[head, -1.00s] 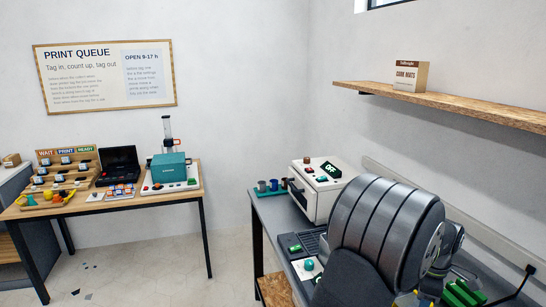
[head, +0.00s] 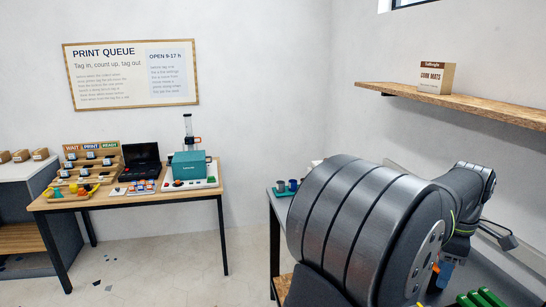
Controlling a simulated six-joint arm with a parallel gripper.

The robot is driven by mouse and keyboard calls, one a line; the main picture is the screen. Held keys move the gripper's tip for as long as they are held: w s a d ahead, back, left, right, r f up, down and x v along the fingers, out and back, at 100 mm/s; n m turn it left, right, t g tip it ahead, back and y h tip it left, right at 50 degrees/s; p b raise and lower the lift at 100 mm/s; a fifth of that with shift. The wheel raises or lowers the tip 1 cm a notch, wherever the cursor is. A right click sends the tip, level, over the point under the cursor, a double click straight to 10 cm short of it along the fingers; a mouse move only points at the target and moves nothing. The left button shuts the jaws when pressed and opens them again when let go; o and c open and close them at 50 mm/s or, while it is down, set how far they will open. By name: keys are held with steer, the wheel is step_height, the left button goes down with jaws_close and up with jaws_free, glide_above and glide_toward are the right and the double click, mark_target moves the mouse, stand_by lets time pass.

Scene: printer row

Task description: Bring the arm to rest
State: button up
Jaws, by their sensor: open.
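My arm (head: 365,225) fills the lower right of the head view, its large grey ribbed link close to the camera. A further dark link (head: 468,195) of mine reaches up and right behind it, over the grey bench. I cannot make out my gripper or its fingers; the arm's far end is hidden or too unclear to tell.
The grey bench (head: 277,208) runs under my arm, with small coloured cups (head: 286,186) at its left end and green parts (head: 480,298) at lower right. A wooden shelf (head: 500,106) holds a box (head: 436,77).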

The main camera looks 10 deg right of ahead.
steer(key=shift+s+a+f+m, duration=0.25)
steer(key=shift+s+f+m, duration=0.15)
steer(key=shift+f+m, duration=0.25)
steer(key=shift+s+a+f+m, duration=0.2)
steer(key=shift+s+f+m, duration=0.25)
steer(key=shift+f+m, duration=0.2)
steer(key=shift+s+a+f+m, duration=0.25)
steer(key=shift+s+f+m, duration=0.15)
steer(key=shift+f+m, duration=0.25)
steer(key=shift+r, duration=0.15)
step_height(320, 180, up, 5)
steer(key=w+d+n, duration=0.1)
steer(key=w+n, duration=0.2)
steer(key=n, duration=0.1)
steer(key=f, duration=1.3)
steer(key=shift+s+d+f, duration=0.2)
steer(key=shift+s+f, duration=0.05)
steer(key=shift+f, duration=0.05)
